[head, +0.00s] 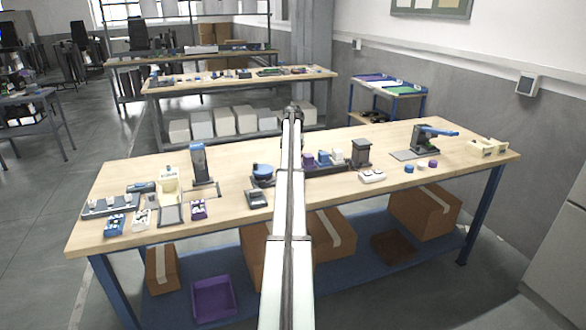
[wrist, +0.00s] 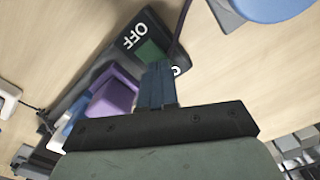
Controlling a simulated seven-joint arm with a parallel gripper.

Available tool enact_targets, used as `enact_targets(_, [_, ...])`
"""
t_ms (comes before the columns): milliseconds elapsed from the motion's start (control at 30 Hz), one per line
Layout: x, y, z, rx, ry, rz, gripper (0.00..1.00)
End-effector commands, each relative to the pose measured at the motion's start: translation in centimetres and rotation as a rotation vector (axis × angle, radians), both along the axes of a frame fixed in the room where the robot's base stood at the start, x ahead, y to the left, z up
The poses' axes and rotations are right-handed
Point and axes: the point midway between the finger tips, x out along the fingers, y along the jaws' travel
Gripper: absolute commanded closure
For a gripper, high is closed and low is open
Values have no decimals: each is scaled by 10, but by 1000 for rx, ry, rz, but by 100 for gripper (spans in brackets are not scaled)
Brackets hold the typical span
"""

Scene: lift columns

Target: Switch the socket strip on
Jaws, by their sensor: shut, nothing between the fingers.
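The dark socket strip (head: 326,170) lies near the middle of the workbench, partly hidden by my arm. In the wrist view the strip (wrist: 108,76) runs from upper middle to lower left. Its end carries a white OFF label and a green switch (wrist: 151,50). A second label is mostly covered by my fingers. A purple plug (wrist: 116,92) sits on the strip beside the switch. My gripper (wrist: 158,66) is shut and empty, its fingertips over or at the switch's near edge; I cannot tell whether they touch. My arm hides the gripper in the head view.
A blue round-topped device (head: 263,169) stands left of my arm; its blue part (wrist: 268,6) shows in the wrist view. A dark box (head: 361,152) stands right of the strip. Several small devices fill the bench's left end. Bare wood (head: 235,188) lies left of my arm.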

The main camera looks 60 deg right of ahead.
Motion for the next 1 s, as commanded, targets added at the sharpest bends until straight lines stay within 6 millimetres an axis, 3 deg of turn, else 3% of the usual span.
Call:
enact_targets(667, [0, 0, -7, 1, 0, 0, 100])
enact_targets(1000, [0, 0, 11, -1, 0, 0, 100])
